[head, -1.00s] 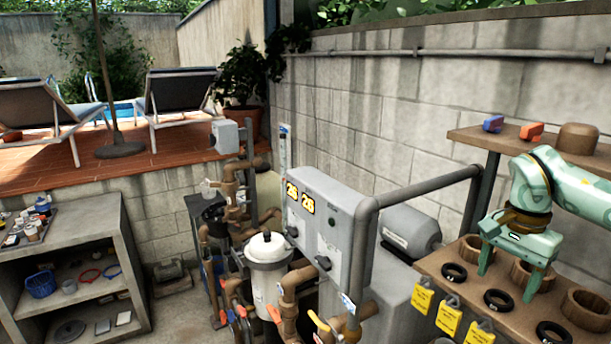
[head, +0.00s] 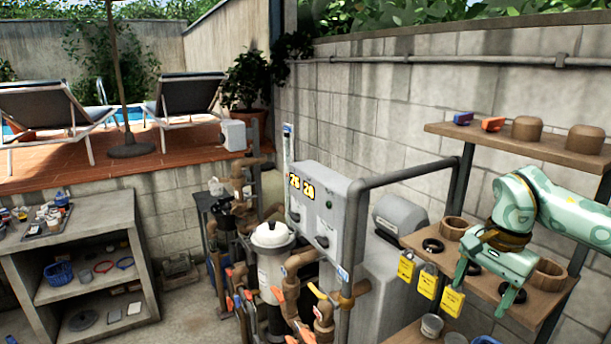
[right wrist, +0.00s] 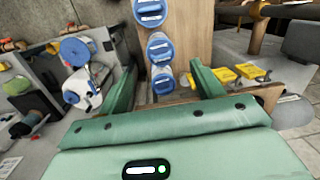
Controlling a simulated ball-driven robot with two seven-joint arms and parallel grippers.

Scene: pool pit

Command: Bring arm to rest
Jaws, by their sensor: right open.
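My right arm, pale green, comes in from the right edge of the head view. My right gripper (head: 481,294) hangs tilted at the front of the wooden shelf (head: 464,268), covering part of it. The right gripper also shows in the right wrist view (right wrist: 165,82). Its two green fingers are apart, with nothing held between them. Behind the gap in that view are a wooden board and several blue-lidded round items (right wrist: 160,47). My left gripper is not in view.
Black rings (head: 433,245), brown round cups (head: 455,228) and hanging yellow padlock-like tags (head: 427,283) are close to the right gripper. An upper shelf (head: 520,145) is above. A grey control box (head: 326,205) and pipes stand left. A concrete bench (head: 80,235) is far left.

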